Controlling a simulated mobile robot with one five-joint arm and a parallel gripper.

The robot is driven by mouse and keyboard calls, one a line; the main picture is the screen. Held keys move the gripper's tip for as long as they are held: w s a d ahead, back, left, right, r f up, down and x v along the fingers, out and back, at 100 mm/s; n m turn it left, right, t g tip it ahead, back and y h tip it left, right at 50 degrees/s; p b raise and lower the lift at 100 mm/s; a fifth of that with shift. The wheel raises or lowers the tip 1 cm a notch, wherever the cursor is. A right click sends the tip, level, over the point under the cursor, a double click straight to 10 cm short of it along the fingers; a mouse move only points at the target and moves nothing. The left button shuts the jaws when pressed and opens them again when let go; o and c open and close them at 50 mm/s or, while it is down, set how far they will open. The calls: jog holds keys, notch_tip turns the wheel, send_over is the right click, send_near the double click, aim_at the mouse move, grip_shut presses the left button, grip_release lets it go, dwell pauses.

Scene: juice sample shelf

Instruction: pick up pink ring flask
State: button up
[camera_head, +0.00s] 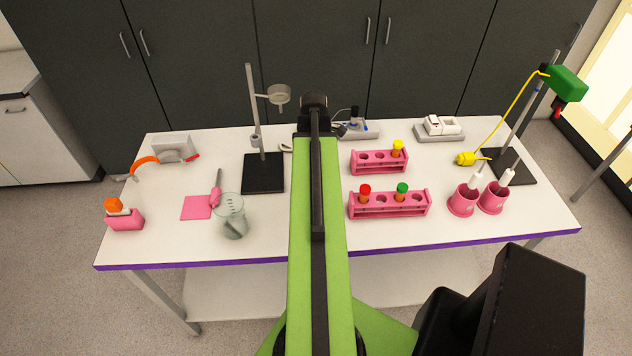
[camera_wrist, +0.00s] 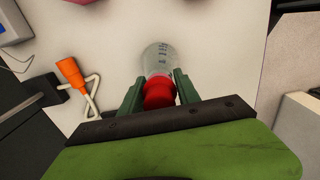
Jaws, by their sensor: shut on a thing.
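In the wrist view a clear flask (camera_wrist: 157,58) with dark graduation marks and a red-pink band or neck (camera_wrist: 158,93) sits between the two green fingers of my gripper (camera_wrist: 157,88). The fingers are shut on the red-pink part from both sides. The clear body extends beyond the fingertips over the white surface. I cannot tell whether it touches the table. In the head view my arm hides this flask and the fingers.
The white table (camera_head: 330,235) holds a clear vessel (camera_head: 231,215), a pink mat (camera_head: 196,207), a tall stand (camera_head: 262,172), pink tube racks (camera_head: 389,205) and two pink cups (camera_head: 463,201). An orange connector with white cable (camera_wrist: 70,71) lies left in the wrist view.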

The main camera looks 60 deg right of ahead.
grip_shut()
jog(key=shift+r, duration=0.1)
